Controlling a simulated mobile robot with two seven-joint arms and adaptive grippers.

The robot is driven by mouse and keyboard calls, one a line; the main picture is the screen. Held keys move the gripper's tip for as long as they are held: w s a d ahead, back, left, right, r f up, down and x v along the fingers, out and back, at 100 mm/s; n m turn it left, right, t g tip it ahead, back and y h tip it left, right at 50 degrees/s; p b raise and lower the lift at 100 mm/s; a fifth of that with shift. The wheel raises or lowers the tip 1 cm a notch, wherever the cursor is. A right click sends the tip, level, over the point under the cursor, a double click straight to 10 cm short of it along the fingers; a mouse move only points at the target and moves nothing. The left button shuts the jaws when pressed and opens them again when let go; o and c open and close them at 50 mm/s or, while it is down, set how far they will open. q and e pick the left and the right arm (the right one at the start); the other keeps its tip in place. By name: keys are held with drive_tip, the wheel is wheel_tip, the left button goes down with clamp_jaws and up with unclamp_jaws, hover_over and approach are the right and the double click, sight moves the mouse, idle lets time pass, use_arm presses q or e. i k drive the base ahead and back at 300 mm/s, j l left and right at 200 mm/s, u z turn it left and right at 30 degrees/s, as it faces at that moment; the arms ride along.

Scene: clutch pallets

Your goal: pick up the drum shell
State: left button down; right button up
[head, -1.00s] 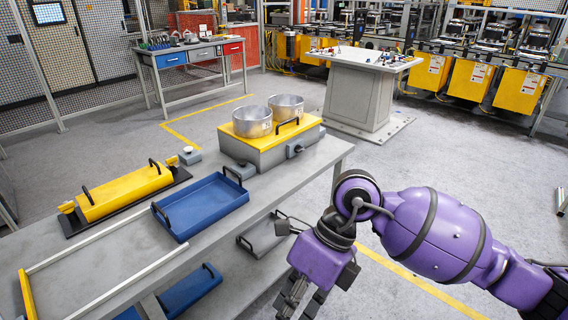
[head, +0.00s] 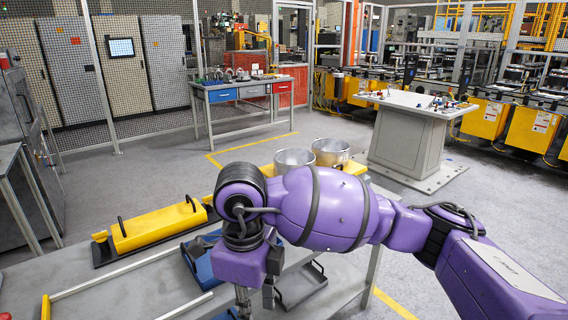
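Two round metal shells, open at the top, stand side by side on a yellow-topped fixture (head: 354,168) beyond my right arm. The left shell (head: 293,158) looks silvery and the right shell (head: 331,151) has a warmer tint. Their lower parts and most of the fixture are hidden behind my purple arm. I cannot tell which one is the drum shell. My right gripper (head: 243,303) points down over the workbench in front of the blue tray, well short of the shells. Its fingertips are cut off by the bottom edge, so its opening does not show. My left gripper is not in view.
The blue tray (head: 196,266) is partly covered by my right arm. A yellow handled block (head: 155,226) lies on the bench to its left. A white rail frame (head: 110,276) lies at the front left.

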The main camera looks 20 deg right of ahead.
sight(330, 153)
drive_tip(key=i+l+u, duration=0.15)
drive_tip(key=l+u, duration=0.15)
drive_tip(key=l, duration=0.2)
drive_tip(key=l+u, duration=0.3)
drive_tip(key=l, duration=0.2)
drive_tip(key=l+u, duration=0.15)
drive_tip(key=l, duration=0.4)
drive_tip(key=i+l+u, duration=0.15)
drive_tip(key=l, duration=1.5)
drive_tip(key=l+u, duration=0.1)
drive_tip(key=l, duration=1)
drive_tip(key=i+l, duration=0.15)
drive_tip(key=l, duration=0.15)
drive_tip(key=i+l, duration=0.3)
drive_tip(key=l, duration=0.25)
